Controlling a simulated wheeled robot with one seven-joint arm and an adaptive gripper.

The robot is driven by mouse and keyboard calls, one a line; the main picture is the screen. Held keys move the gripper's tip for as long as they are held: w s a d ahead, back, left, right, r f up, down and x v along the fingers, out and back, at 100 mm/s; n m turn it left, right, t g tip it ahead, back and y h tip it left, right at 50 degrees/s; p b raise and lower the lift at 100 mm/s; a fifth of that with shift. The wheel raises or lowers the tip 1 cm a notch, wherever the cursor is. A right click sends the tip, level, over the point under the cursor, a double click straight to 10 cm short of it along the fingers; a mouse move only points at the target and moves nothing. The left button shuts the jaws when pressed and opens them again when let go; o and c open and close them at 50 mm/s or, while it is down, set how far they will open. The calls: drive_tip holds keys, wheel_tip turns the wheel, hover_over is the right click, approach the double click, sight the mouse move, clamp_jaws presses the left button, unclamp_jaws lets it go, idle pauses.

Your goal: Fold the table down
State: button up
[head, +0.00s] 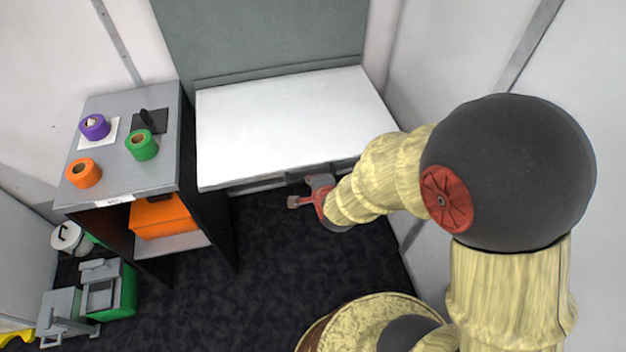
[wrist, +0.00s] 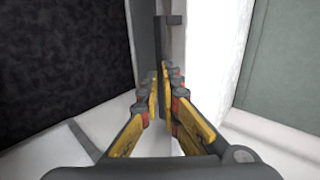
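The table (head: 285,120) is a white rectangular board, lying out flat from the grey-green back panel. It also shows as a bright white surface in the wrist view (wrist: 212,50). My gripper (head: 302,201) is at the table's front edge, below the top, right of its middle. In the wrist view its yellow fingers with red and grey pads (wrist: 162,95) point along a narrow dark grey bar (wrist: 160,40) under the table edge. The fingertips are close together near the bar's end. I cannot tell whether they grip it.
A grey shelf unit (head: 130,185) stands left of the table, holding purple (head: 95,127), green (head: 141,145) and orange (head: 83,173) rolls. An orange box (head: 163,217) is inside it. Dark floor (head: 285,255) lies clear before the table. A light wall (head: 450,45) is at right.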

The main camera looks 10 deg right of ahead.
drive_tip(key=o, duration=0.6)
drive_tip(key=shift+s+d+f, duration=0.1)
drive_tip(key=shift+s+f, duration=0.05)
drive_tip(key=shift+f, duration=0.25)
drive_tip(key=shift+r, duration=0.2)
drive_tip(key=v, duration=1.1)
drive_tip(key=shift+s+r, duration=0.15)
drive_tip(key=shift+s, duration=0.1)
